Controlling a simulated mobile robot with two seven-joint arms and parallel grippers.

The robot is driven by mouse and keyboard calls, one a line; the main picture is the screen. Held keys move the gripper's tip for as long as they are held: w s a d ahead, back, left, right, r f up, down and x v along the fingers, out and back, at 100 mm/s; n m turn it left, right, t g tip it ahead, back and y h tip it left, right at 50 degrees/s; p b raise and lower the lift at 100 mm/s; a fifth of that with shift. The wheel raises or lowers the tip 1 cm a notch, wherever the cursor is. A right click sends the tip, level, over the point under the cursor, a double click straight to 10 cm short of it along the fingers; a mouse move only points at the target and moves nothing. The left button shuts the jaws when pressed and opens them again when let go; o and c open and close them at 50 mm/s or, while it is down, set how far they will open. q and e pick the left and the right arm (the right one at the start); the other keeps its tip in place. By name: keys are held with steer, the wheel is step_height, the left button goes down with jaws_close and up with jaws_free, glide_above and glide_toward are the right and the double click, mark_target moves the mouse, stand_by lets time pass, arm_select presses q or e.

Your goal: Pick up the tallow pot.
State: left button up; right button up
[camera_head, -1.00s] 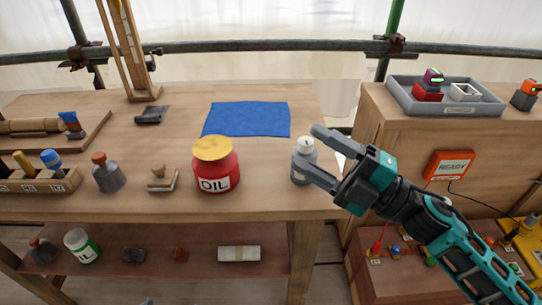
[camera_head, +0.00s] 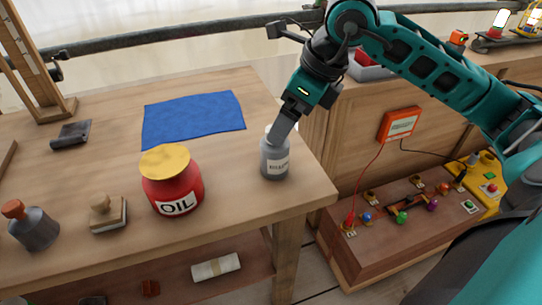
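A small grey pot (camera_head: 275,163) with a white label stands upright near the right end of the wooden table. The label's lettering is too small to read surely, so I cannot confirm that this is the tallow pot. My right gripper (camera_head: 281,130) points down at the pot from above. One finger shows in front of the pot's top; the other finger is hidden. I cannot tell whether the fingers grip the pot or only stand around it. The pot appears to rest on the table. My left gripper is out of view.
A red oil jar (camera_head: 172,190) stands left of the pot. A blue cloth (camera_head: 192,118) lies behind. A stamp-like block (camera_head: 108,213) and an orange-capped grey bottle (camera_head: 34,228) are farther left. A red-wired panel (camera_head: 390,220) sits low at the right, beyond the table's edge.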

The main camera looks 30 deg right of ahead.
mark_target(271, 146)
steer(key=x, duration=0.8)
steer(key=shift+a+f+b, duration=0.2)
steer(key=shift+a+b, duration=0.1)
steer(key=shift+a, duration=0.1)
steer(key=c, duration=1.2)
